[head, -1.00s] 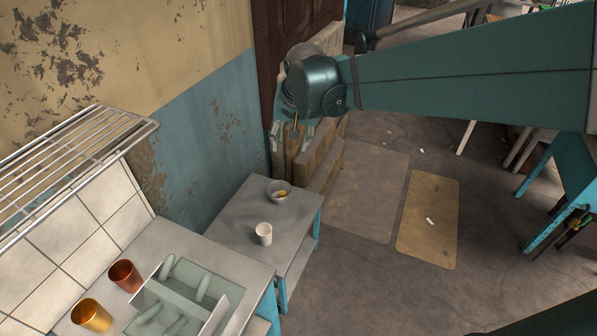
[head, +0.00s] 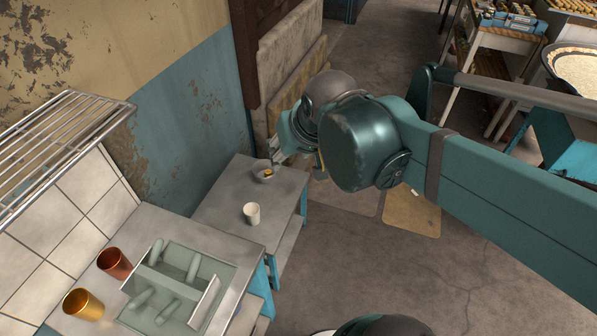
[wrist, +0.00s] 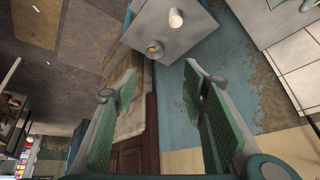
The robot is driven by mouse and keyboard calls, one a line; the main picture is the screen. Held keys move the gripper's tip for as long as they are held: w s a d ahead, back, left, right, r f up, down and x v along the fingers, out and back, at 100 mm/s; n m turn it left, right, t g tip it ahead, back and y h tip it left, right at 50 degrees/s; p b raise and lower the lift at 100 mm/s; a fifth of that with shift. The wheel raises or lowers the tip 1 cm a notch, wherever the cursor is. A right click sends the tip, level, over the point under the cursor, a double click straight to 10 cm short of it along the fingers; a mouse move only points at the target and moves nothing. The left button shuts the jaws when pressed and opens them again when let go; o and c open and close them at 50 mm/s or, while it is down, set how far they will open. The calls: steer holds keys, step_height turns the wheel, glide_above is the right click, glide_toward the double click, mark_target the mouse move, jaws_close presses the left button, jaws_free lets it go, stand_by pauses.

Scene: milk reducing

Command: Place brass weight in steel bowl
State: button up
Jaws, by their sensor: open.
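The steel bowl (head: 257,177) is on the small grey table, toward its far end. A small brass-coloured thing, seemingly the brass weight (head: 268,173), shows inside the bowl. In the wrist view the bowl (wrist: 158,54) and the brass piece (wrist: 152,48) show beyond the fingertips, near the table's edge. My gripper (head: 278,156) is in the air by the bowl's end of the table, overlapping the bowl's far side in the head view. In the wrist view my gripper (wrist: 160,85) has its fingers wide apart with nothing between them.
A white cup (head: 251,213) stands on the small table (head: 220,205), nearer than the bowl. A copper cup (head: 114,263), a gold cup (head: 83,304) and a divided tray (head: 215,300) stand on the near counter. A wire rack (head: 60,150) is above. The wall is close on the left.

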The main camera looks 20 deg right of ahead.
steer(key=shift+n+t, duration=0.4)
steer(key=shift+n, duration=0.4)
steer(key=shift+s+a+f, duration=0.1)
steer(key=shift+s+f, duration=0.2)
steer(key=shift+s, duration=0.6)
steer(key=shift+s+a+f, duration=0.1)
steer(key=shift+s+f, duration=0.2)
steer(key=shift+s, duration=0.65)
steer(key=shift+s+f, duration=0.3)
steer(key=shift+s, duration=0.6)
